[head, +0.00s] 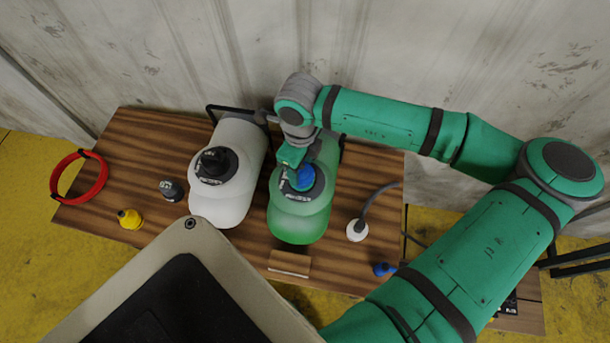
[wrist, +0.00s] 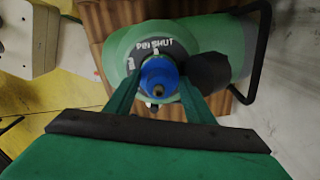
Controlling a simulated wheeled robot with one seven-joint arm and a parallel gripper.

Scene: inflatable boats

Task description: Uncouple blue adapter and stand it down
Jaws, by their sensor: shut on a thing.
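The blue adapter (head: 305,178) sits upright on the valve of the green inflatable tube (head: 300,222), inside a dark collar with white lettering. My gripper (head: 297,168) is over the green tube and shut on the blue adapter. In the wrist view the fingers of my gripper (wrist: 159,88) flank the adapter on both sides. The adapter's lower end and its joint with the valve are hidden.
A white tube (head: 232,190) with a black-capped valve lies left of the green one. A grey adapter (head: 171,190), yellow adapter (head: 129,218), red ring (head: 80,176), wooden block (head: 289,263), hose with white end (head: 357,231) and small blue piece (head: 383,269) are around. Bare wooden table (head: 137,160) shows left.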

